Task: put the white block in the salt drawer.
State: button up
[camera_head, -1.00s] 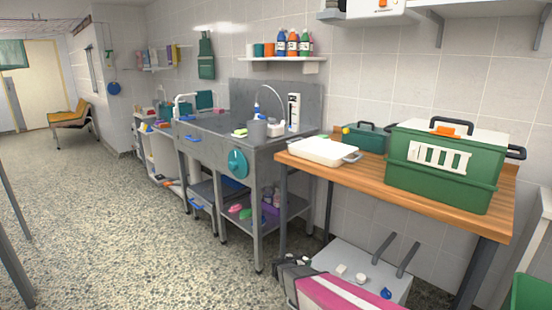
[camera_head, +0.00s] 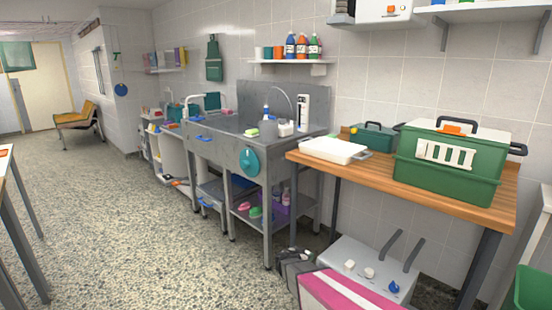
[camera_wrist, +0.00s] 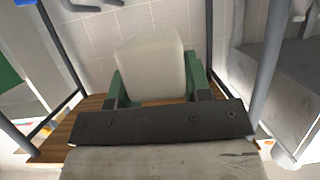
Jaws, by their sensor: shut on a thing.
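In the wrist view, the white block (camera_wrist: 152,68) sits between the two green fingers of my gripper (camera_wrist: 156,82). My gripper is shut on it, and the block's pale rounded face sticks out beyond the fingertips. I cannot make out my gripper or the block in the head view. No drawer is clearly marked as the salt drawer. The sink unit (camera_head: 222,148) has blue handles on its front, and I cannot tell whether one belongs to that drawer.
A wooden table (camera_head: 440,193) at right carries a white tray (camera_head: 332,150) and a green toolbox (camera_head: 447,170). Below stands a grey box (camera_head: 345,254) with knobs and two levers, beside a pink striped item (camera_head: 345,290). The speckled floor (camera_head: 130,220) at left is open.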

jog(key=w+d+r+n+t+y, duration=0.1)
jog(key=w+r+n+y, duration=0.1)
jog(key=r, duration=1.6)
jog(key=w+d+r+n+t+y, duration=0.1)
jog(key=w+d+r+n+y, duration=0.1)
jog(key=r, duration=1.7)
jog(key=w+d+r+n+t+y, duration=0.1)
jog(key=w+r+n+y, duration=0.3)
jog(key=r, duration=1.5)
jog(key=shift+w+d+r+n+t+y, duration=0.3)
jog(key=shift+d+t+y, duration=0.1)
jog(key=shift+d+y, duration=0.2)
